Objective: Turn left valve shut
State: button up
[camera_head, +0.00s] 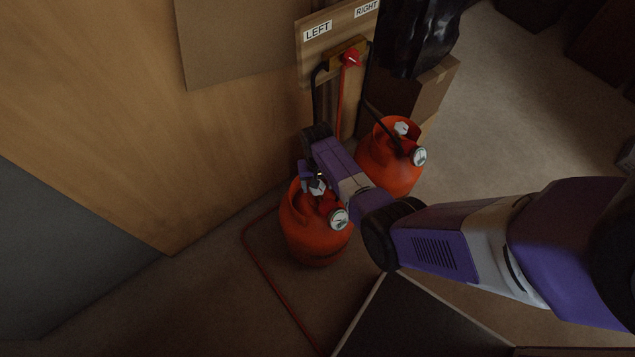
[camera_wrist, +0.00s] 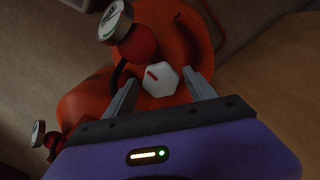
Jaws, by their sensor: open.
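The left gas cylinder (camera_head: 316,245) is orange and stands on the floor below the LEFT label (camera_head: 318,31). Its white valve knob (camera_head: 317,187) shows at its top, partly covered by my gripper. In the wrist view the white knob (camera_wrist: 160,81) has flat sides and a red mark, and sits between my two open fingers. My gripper (camera_wrist: 162,92) is open, with a finger on each side of the knob; whether they touch it I cannot tell. A round gauge (camera_head: 338,219) is beside the knob, and it also shows in the wrist view (camera_wrist: 115,22).
The right orange cylinder (camera_head: 388,166) stands close behind, with its own white knob (camera_head: 402,128) and gauge. A board holds a red changeover knob (camera_head: 350,58) and hoses. A red hose (camera_head: 262,265) runs along the floor. A cardboard box (camera_head: 425,95) stands behind.

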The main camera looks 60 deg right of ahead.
jog(key=shift+r+p, duration=0.55)
jog(key=shift+r, duration=3.4)
jog(key=w+d+r+n+t+h, duration=0.15)
jog(key=w+d+r+t, duration=0.25)
jog(key=w, duration=0.4)
notch_tip(320, 180, up, 6)
jog(key=s+a+n+t+h, duration=0.2)
jog(key=t+h, duration=0.1)
jog(key=t, duration=0.2)
jog(key=s+a+r+n+t+y, duration=0.1)
jog(key=s+a+r+n+t, duration=0.1)
jog(key=s+a+r, duration=0.5)
jog(key=s+a+r+n+t+y, duration=0.2)
jog(key=s+a+r, duration=0.5)
jog(key=s, duration=0.6)
jog(key=s+a+r+n+t+y, duration=0.1)
jog(key=s+a+r+n, duration=0.1)
jog(key=s+a+r, duration=0.5)
jog(key=shift+s+a+t, duration=0.4)
jog(key=shift+s+a, duration=0.45)
jog(key=shift+s, duration=1.1)
